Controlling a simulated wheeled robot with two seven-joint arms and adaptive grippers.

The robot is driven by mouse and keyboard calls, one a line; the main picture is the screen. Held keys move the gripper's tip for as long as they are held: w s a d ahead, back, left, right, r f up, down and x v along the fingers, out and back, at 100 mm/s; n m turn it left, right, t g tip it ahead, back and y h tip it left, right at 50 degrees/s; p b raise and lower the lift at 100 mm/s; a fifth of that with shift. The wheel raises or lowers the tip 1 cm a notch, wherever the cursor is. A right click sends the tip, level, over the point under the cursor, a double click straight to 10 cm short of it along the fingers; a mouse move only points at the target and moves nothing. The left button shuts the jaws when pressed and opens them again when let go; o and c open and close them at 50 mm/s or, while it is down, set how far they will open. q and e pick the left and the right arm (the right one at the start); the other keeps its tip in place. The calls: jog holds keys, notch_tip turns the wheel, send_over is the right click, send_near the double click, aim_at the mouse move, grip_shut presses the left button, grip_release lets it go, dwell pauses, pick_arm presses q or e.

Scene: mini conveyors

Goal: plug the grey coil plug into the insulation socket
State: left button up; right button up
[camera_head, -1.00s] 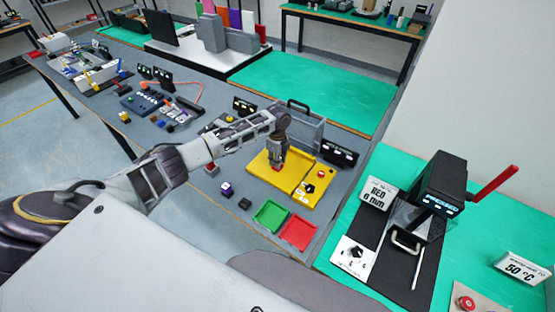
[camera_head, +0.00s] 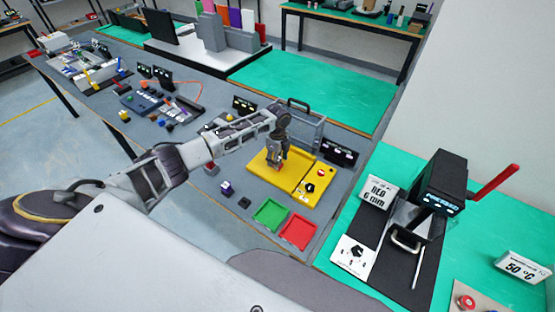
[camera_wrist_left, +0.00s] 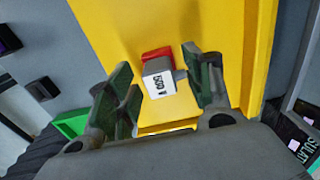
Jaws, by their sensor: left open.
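A small grey block with a white label reading "500 V" (camera_wrist_left: 158,80), which looks like the grey coil plug, stands on the yellow panel (camera_head: 263,166). A red part (camera_wrist_left: 157,53) shows right behind it in the left wrist view and may be the insulation socket; how deep the block sits in it is hidden. My left gripper (camera_head: 277,160) is over the yellow panel. Its fingers are open, one on each side of the block; the right finger is close to it, and I cannot tell if they touch. My right gripper is not in view.
A green tray (camera_head: 270,214) and a red tray (camera_head: 298,233) lie in front of the yellow panel. A purple-and-white block (camera_head: 227,188) and a black block (camera_head: 245,203) are to its left. A clear case (camera_head: 303,124) and a black display (camera_head: 340,152) stand behind.

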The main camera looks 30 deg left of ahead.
pick_arm(q)
notch_tip(320, 180, up, 12)
jog(key=shift+f, duration=0.15)
dwell(0.5)
jog(key=shift+f, duration=0.1)
dwell(0.9)
